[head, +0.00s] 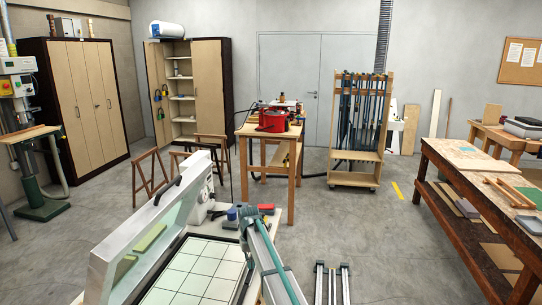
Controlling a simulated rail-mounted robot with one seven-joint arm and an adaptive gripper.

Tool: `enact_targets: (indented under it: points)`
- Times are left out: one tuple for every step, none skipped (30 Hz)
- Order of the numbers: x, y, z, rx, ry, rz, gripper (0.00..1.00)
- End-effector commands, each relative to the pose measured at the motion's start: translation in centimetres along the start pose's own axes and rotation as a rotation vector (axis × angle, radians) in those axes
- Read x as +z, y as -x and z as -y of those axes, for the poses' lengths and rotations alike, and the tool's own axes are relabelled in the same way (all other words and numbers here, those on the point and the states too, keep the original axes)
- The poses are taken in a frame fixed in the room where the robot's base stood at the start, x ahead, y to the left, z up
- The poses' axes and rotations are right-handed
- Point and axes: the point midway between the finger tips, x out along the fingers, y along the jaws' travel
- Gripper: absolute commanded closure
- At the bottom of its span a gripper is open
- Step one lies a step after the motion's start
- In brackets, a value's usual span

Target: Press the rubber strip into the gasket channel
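A press with a raised, pale metal-framed lid (101,262) stands at the bottom, left of centre. Its bed (195,272) is a grid of pale tiles with a dark border (240,283). Two green pads (150,237) show on the inner side of the lid. I cannot make out a separate rubber strip, and the gasket channel cannot be told apart from the dark border at this size. The near part of the press is cut off by the bottom of the picture. I cannot make out my gripper in this view.
Rails (332,285) run on the floor to the right. A wooden workbench (470,185) stands at right, a tool table (268,133) behind.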

Motion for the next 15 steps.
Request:
enact_targets:
  points:
    - [0.0, -0.09, 0.0, 0.0, 0.0, 0.0, 1.0]
    - [0.0, -0.13, 0.0, 0.0, 0.0, 0.0, 1.0]
    - [0.0, -0.17, 0.0, 0.0, 0.0, 0.0, 1.0]
    - [0.0, -0.2, 0.0, 0.0, 0.0, 0.0, 1.0]
    - [0.0, -0.23, 0.0, 0.0, 0.0, 0.0, 1.0]
    - [0.0, -0.28, 0.0, 0.0, 0.0, 0.0, 1.0]
    - [0.0, -0.31, 0.0, 0.0, 0.0, 0.0, 1.0]
    - [0.0, -0.34, 0.0, 0.0, 0.0, 0.0, 1.0]
    - [0.0, -0.39, 0.0, 0.0, 0.0, 0.0, 1.0]
    - [0.0, -0.42, 0.0, 0.0, 0.0, 0.0, 1.0]
    - [0.0, -0.45, 0.0, 0.0, 0.0, 0.0, 1.0]
    - [0.0, -0.5, 0.0, 0.0, 0.0, 0.0, 1.0]
    - [0.0, -0.53, 0.0, 0.0, 0.0, 0.0, 1.0]
    - [0.0, -0.57, 0.0, 0.0, 0.0, 0.0, 1.0]
    - [0.0, -0.61, 0.0, 0.0, 0.0, 0.0, 1.0]
